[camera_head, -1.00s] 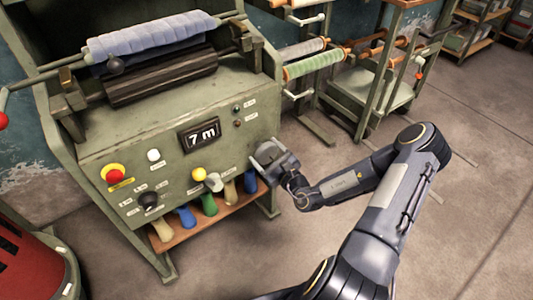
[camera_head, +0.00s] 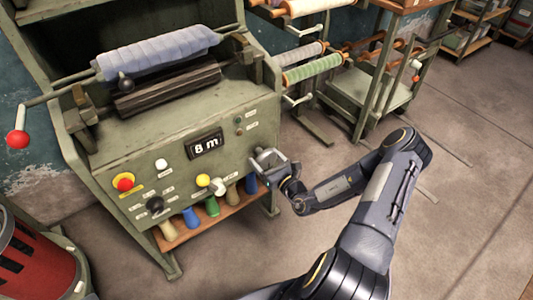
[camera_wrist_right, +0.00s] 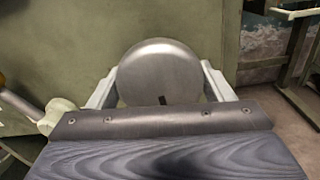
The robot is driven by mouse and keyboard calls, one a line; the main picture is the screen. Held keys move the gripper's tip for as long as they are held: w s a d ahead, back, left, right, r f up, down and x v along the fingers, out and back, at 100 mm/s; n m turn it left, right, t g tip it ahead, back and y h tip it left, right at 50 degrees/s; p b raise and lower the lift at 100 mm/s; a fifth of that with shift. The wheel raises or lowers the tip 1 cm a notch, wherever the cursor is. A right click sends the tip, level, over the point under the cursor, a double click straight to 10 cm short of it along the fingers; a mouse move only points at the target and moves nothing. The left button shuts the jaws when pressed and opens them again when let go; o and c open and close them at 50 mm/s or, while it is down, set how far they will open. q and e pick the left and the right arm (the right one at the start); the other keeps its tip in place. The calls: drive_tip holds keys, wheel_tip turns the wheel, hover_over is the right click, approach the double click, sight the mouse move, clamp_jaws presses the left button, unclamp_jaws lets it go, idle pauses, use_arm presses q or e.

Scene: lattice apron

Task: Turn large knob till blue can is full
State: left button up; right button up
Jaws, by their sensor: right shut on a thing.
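The large round grey metal knob (camera_wrist_right: 160,68) fills the middle of the right wrist view, with a dark mark at its lower edge. The two pale fingers of my right gripper (camera_head: 268,160) are on either side of it, shut on it at the right end of the green machine's front panel (camera_head: 110,168). A small display (camera_head: 206,145) on the panel appears to read "8 m". I see no blue can in these views. My left gripper is not in view.
A yellow button (camera_head: 203,180), a pale lever knob (camera_head: 217,187) and a red button (camera_head: 124,182) are on the panel. Below, a shelf holds several coloured handles. A blue-grey roll (camera_head: 160,52) lies on top. A red drum (camera_head: 35,250) stands lower left.

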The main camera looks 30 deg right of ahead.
drive_tip(key=m+p, duration=0.2)
drive_tip(key=m, duration=0.1)
drive_tip(key=shift+r+m, duration=0.15)
drive_tip(key=shift+m, duration=0.25)
drive_tip(key=m+p, duration=0.2)
drive_tip(key=m, duration=0.2)
drive_tip(key=shift+m, duration=0.3)
drive_tip(key=m+p, duration=0.1)
drive_tip(key=m, duration=0.3)
drive_tip(key=shift+p, duration=0.35)
drive_tip(key=m, duration=0.5)
drive_tip(key=shift+m+p, duration=0.3)
drive_tip(key=o, duration=1)
drive_tip(key=shift+s, duration=0.1)
